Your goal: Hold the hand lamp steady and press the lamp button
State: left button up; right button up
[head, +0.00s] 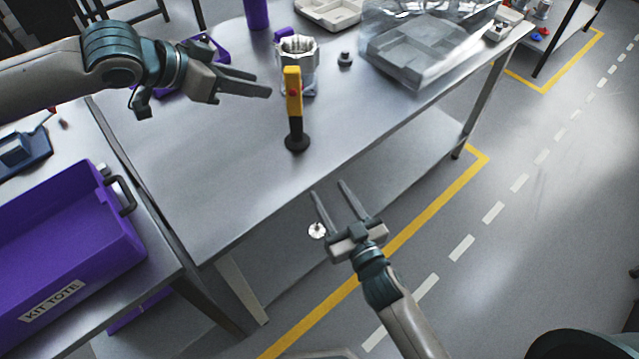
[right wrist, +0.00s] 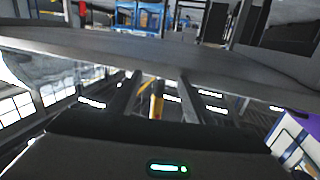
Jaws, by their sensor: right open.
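The hand lamp (head: 294,105) stands upright on the bench. It has a yellow body, a red button (head: 292,92) on its side and a round black base. My left gripper (head: 262,85) is open and empty, just left of the lamp's upper body, apart from it. My right gripper (head: 328,188) is open and empty beyond the bench's front edge, below and right of the lamp in the head view.
A metal housing (head: 297,58) stands close behind the lamp. A small dark part (head: 345,59) and a clear-covered grey tray (head: 405,60) are to its right. A purple kit tote (head: 128,238) sits on the left table. The bench top (head: 220,160) is clear left of the lamp.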

aim_at(298, 135)
notch_tip(298, 135, up, 5)
jog(key=a+h, duration=0.1)
jog(key=a, duration=0.2)
jog(key=shift+r+m+t, duration=0.2)
jog(key=shift+m+t, duration=0.2)
jog(key=shift+d, duration=0.1)
jog(key=x, duration=1.7)
jog(key=shift+w+d, duration=0.15)
jog(key=shift+w, duration=0.05)
jog(key=shift+c, duration=0.3)
jog(key=c, duration=1)
pick_arm(q)
grip_shut()
pick_arm(e)
jog(key=shift+f, duration=0.1)
grip_shut()
